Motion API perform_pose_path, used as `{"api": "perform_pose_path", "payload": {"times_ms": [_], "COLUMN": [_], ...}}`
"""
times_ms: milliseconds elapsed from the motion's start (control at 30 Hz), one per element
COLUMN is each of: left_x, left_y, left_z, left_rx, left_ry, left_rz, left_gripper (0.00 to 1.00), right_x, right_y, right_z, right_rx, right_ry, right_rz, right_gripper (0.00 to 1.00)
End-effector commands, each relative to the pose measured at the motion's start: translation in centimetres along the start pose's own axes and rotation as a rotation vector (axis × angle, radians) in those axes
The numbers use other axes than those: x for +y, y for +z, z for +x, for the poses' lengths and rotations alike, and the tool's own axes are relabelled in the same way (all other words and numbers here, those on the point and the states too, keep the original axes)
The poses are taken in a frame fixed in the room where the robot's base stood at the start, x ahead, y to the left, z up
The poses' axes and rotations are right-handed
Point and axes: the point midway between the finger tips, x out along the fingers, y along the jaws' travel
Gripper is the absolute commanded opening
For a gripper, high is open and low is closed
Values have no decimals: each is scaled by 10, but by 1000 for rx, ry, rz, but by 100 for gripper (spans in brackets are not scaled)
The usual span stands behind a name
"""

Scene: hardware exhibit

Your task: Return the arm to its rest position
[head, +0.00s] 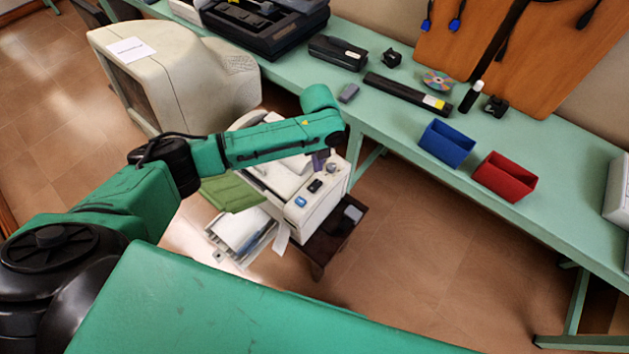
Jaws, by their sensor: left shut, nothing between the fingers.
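My left arm (270,142) comes in from the left, teal with black joints, and reaches out over a white printer (322,203). Its far end bends down at the wrist. My left gripper (319,160) shows only as a small dark part below the wrist, in front of the printer's top. It is shut and holds nothing. Whether it touches the printer cannot be told. My right gripper is out of view.
A green table (400,135) runs along the back, with a blue bin (446,144), a red bin (504,177), a black bar (407,94) and a disc (438,81). A beige monitor (165,75) stands at upper left. Floor (420,250) is clear at right.

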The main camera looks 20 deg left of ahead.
Motion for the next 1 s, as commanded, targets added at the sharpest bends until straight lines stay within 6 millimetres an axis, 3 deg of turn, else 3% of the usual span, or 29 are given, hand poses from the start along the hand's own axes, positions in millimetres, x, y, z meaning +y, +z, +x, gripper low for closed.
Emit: {"api": "perform_pose_path", "payload": {"times_ms": [267,333,467,567,633,767,1000], "left_x": [0,-4,-22,-29,-21,13,98], "left_y": [-1,-12,-66,-105,-114,-105,-82], "left_z": [0,3,8,-2,-10,-18,-19], "left_rx": [1,14,87,180,238,287,255], "left_ry": [-2,-17,-116,-231,-290,-342,-360], "left_rz": [-1,-22,-196,-511,-778,-1215,-1816], "left_gripper": [0,0,0,0,0,0,0], "right_x": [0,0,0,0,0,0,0], "right_y": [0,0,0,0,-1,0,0], "right_z": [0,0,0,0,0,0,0], "right_rx": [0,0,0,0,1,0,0], "right_ry": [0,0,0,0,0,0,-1], "right_rz": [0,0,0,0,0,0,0], "right_gripper": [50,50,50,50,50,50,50]}}
